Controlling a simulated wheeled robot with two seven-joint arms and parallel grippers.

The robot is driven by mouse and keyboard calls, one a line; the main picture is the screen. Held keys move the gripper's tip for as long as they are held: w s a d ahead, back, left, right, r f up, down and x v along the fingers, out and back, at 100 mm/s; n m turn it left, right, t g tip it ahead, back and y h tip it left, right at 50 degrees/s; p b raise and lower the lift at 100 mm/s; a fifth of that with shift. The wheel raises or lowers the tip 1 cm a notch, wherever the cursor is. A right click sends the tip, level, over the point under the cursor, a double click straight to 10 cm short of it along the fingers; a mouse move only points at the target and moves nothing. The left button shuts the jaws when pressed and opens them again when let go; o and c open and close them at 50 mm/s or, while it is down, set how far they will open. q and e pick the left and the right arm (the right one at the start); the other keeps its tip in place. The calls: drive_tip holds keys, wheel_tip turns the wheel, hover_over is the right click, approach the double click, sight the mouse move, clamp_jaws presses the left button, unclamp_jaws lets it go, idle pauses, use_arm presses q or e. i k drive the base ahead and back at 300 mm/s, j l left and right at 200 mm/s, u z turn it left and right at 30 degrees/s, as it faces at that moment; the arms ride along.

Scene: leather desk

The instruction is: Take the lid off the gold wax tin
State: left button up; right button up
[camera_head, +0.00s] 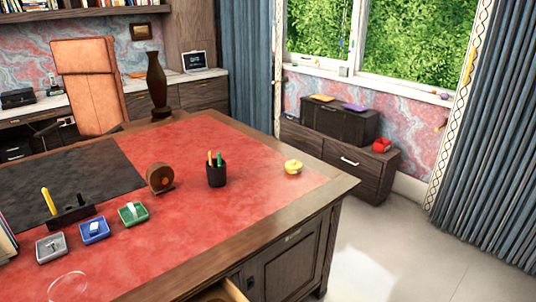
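The gold wax tin (293,168) is a small round yellow-gold thing on the red leather top, near the right corner of the desk. It looks upright, with something small on its top. At this size I cannot tell the lid from the body. Neither of my grippers is in view.
A dark pen cup (216,174) and a round brown wooden object (160,178) stand left of the tin. Grey (51,247), blue (94,230) and green (133,213) trays sit front left. A dark vase (157,85) stands behind. The leather around the tin is clear.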

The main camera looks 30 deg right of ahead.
sight(293, 165)
drive_tip(key=l+u, duration=0.4)
drive_tip(key=l, duration=0.7)
drive_tip(key=l+u, duration=0.45)
drive_tip(key=l, duration=0.6)
drive_tip(key=l+u, duration=0.1)
drive_tip(key=l, duration=0.3)
drive_tip(key=k+l+u, duration=0.1)
drive_tip(key=l, duration=0.3)
drive_tip(key=k+l+u, duration=0.1)
drive_tip(key=l, duration=0.3)
drive_tip(key=k+l+u, duration=0.15)
drive_tip(key=l, duration=0.2)
drive_tip(key=k+l+u, duration=0.1)
drive_tip(key=l, duration=0.3)
drive_tip(key=k+l+u, duration=0.1)
drive_tip(key=l, duration=0.25)
drive_tip(key=k, duration=0.05)
